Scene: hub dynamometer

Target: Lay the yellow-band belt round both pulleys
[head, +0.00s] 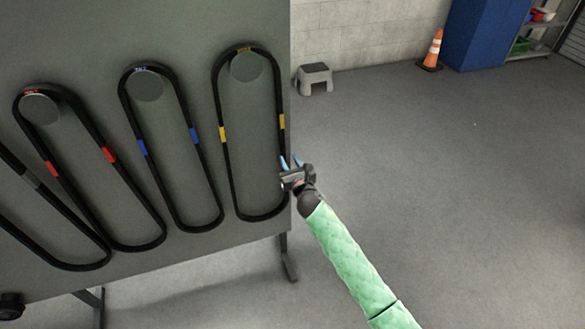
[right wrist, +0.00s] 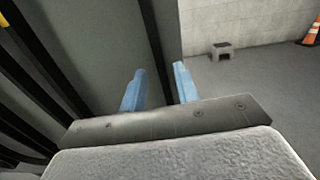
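The yellow-band belt (head: 234,180) is a long black loop with two yellow bands. It hangs on a round grey peg (head: 247,67) at the right end of a grey board. My right gripper (head: 290,162) is at the lower right run of this belt, near the board's right edge. In the right wrist view its two blue fingers (right wrist: 157,85) are apart, and a dark strip, seemingly the belt's right run (right wrist: 154,38), passes between them in the picture. I cannot tell whether they touch it. My left gripper and the two pulleys are not in view.
Blue-band (head: 155,175), red-band (head: 75,185) and grey-band (head: 50,205) belts hang to the left on the board (head: 185,75). A grey step stool (head: 314,77), an orange cone (head: 433,50) and a blue cabinet (head: 485,35) stand behind. The floor at right is clear.

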